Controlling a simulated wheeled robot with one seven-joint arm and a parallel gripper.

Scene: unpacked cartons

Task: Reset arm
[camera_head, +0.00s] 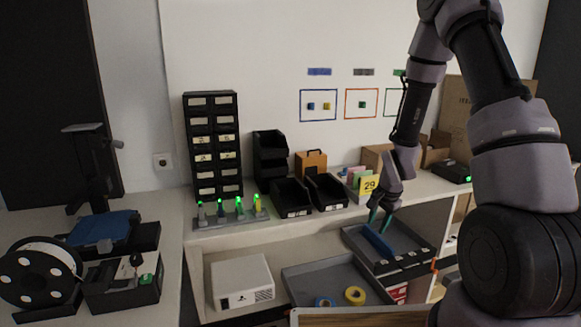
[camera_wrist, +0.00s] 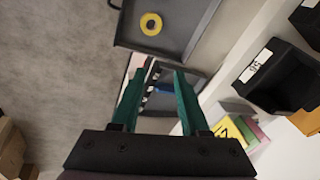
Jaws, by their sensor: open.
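My gripper (camera_head: 381,212) hangs at the end of my arm in the head view, above the right grey tray (camera_head: 407,239) on the lower shelf. In the wrist view its two green fingers (camera_wrist: 158,92) stand apart with nothing held between them. A blue object (camera_head: 377,242) lies in the right tray, below the fingers. It shows small in the wrist view (camera_wrist: 166,87), partly framed by the fingers. Whether the fingertips are inside the tray's rim is hard to tell.
A left grey tray (camera_head: 296,272) holds a yellow ring (camera_head: 355,295) and a small blue piece (camera_head: 324,302). A white box (camera_head: 241,282) stands left of it.

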